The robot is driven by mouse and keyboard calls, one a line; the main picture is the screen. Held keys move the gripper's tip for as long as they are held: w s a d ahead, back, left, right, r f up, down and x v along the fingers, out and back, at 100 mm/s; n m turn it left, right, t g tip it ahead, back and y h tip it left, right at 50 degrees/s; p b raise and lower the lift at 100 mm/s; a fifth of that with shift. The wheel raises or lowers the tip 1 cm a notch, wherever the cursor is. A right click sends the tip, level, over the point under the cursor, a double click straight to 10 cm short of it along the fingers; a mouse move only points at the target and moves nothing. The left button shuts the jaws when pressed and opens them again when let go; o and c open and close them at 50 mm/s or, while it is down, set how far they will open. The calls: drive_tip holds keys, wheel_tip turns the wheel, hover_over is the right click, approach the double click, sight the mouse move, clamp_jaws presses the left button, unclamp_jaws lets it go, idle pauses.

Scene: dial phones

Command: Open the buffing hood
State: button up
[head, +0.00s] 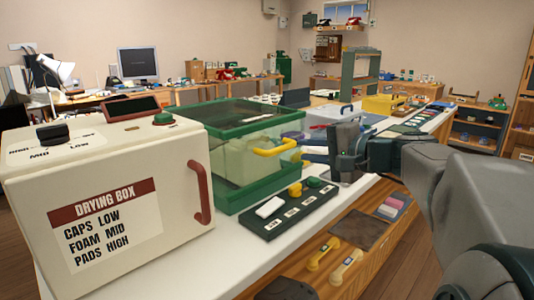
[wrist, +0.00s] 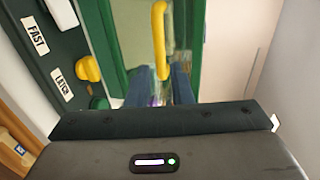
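The buffing hood (head: 224,128) is a green-framed box with clear panels and a dark mesh top, on the white counter. Its yellow handle (head: 274,149) sticks out from the side facing my arm; it also shows in the wrist view (wrist: 159,35). My gripper (head: 300,147) is at the handle's right end. In the wrist view its two blue fingers (wrist: 168,88) are apart, one on each side of the handle's near end. A small gap seems to remain, and firm contact is not visible. The hood looks closed.
A dark control panel (head: 268,228) with a white switch, yellow knob and green button stands beside the hood; the wrist view shows its FAST and LATCH labels. The cream drying box (head: 110,190) with a red handle stands in front left. Yellow handsets (head: 345,268) lie at lower right.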

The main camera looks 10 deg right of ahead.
sight(286, 148)
drive_tip(key=b+x, duration=0.1)
drive_tip(key=x, duration=0.7)
drive_tip(key=shift+c, duration=0.3)
clamp_jaws()
